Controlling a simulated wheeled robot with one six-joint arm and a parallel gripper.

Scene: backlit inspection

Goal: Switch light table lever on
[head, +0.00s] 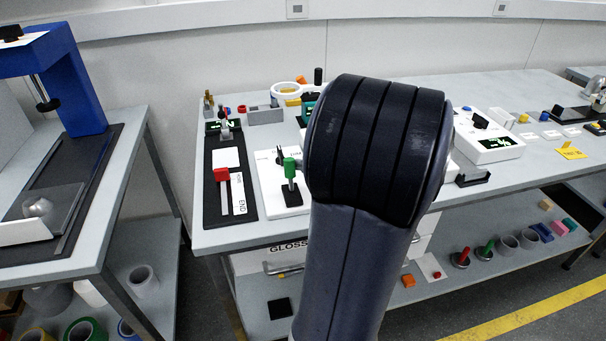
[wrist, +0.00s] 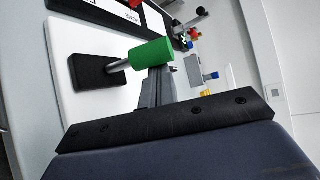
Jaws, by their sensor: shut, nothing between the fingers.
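The light table lever has a green cylindrical handle (head: 290,168) on a short metal stem, rising from a black base (head: 291,196). It stands on a white panel (head: 272,190) near the left end of the bench. In the wrist view the green handle (wrist: 151,53) and the black base (wrist: 97,71) show large and close. My gripper (wrist: 158,75) is shut and empty, its grey fingers right beside the handle. I cannot tell whether they touch it. In the head view my arm hides most of the gripper and part of the panel.
A white ring (head: 288,90) and small parts stand behind. A white box with a green display (head: 489,140) is to the right. A separate table with a blue stand (head: 72,85) is at far left.

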